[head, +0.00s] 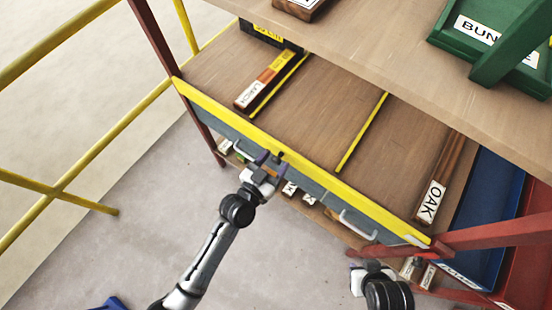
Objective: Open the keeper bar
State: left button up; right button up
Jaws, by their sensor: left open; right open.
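The keeper bar (330,184) looks to be the long yellow bar along the front edge of the wooden shelf. It runs from the red post at upper left to the red frame at lower right. A small dark piece (281,154) sits on it near its middle. My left gripper (269,161) is open at the bar's front face, just by this dark piece. I cannot tell whether it touches. My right gripper (366,268) is low at the right, below the shelf front and apart from the bar. Its fingers are hard to see.
A pale handle (358,226) sticks out of the grey front below the bar. The shelf (300,110) holds a LARCH block (262,88), an OAK block (433,198) and yellow dividers. A board overhangs above, with a green bin (470,48). Yellow railings stand at left.

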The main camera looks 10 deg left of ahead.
pick_arm(q)
jog(key=shift+w+d, duration=0.2)
jog(key=shift+w, duration=0.15)
jog(key=shift+c, duration=0.2)
grip_shut()
